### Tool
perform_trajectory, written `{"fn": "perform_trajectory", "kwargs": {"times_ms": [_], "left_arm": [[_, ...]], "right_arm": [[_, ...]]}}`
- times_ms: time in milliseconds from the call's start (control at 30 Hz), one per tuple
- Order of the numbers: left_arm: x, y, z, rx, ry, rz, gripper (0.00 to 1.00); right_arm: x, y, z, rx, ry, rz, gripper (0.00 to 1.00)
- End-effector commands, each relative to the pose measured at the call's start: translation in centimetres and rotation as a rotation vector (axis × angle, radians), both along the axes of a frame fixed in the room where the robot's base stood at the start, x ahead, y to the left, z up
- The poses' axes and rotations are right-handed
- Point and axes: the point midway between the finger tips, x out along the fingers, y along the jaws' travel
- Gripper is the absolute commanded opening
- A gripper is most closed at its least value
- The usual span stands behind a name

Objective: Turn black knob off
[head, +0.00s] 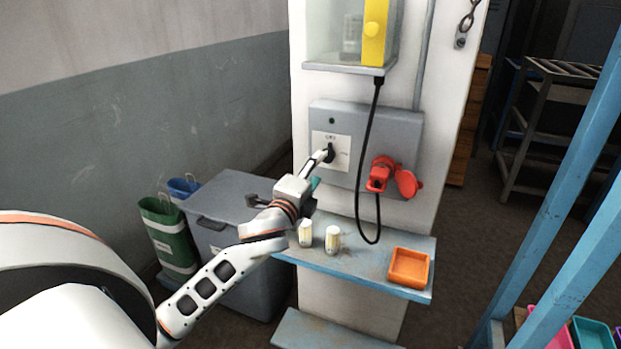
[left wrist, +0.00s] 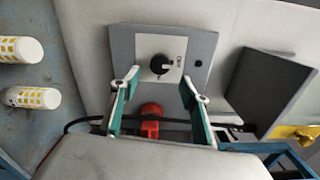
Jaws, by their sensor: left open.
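The black knob (head: 330,153) sits on a white plate (head: 343,142) on the grey wall box in the head view. In the left wrist view the knob (left wrist: 161,64) is whole and uncovered, with a small light pointer mark. My left gripper (left wrist: 160,80) is open there, its two green-and-white fingers spread to either side below the knob, with nothing between the tips. In the head view my left gripper (head: 319,160) reaches up to the plate, and its tip partly covers the knob. I cannot tell whether it touches. My right gripper is not in view.
A red plug (head: 380,174) and a black cable (head: 365,150) are right of the knob. Below, a blue shelf (head: 350,263) holds two white-and-yellow cylinders (head: 332,239) and an orange tray (head: 409,267). A grey bin (head: 228,225) stands left.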

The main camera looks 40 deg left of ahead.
Motion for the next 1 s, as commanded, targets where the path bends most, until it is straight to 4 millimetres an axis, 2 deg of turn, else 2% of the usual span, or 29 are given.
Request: {"fn": "perform_trajectory", "kwargs": {"times_ms": [100, 300, 867, 967, 1000], "left_arm": [[-1.9, -0.5, -0.1, -0.001, 0.002, -0.001, 0.45], [-3.4, -0.8, 0.0, -0.002, 0.001, -0.001, 0.45], [-3.6, -0.9, 0.0, -0.001, 0.001, 0.000, 0.45], [-3.6, -1.1, -0.8, -0.018, 0.009, -0.005, 0.45], [-3.6, -1.3, -1.7, -0.037, 0.021, -0.011, 0.45]], "right_arm": [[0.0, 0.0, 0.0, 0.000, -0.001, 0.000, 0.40], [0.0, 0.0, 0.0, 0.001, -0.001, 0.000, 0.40], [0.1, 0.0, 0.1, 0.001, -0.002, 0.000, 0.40], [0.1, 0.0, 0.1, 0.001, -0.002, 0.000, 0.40], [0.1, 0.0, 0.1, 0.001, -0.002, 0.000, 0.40]]}}
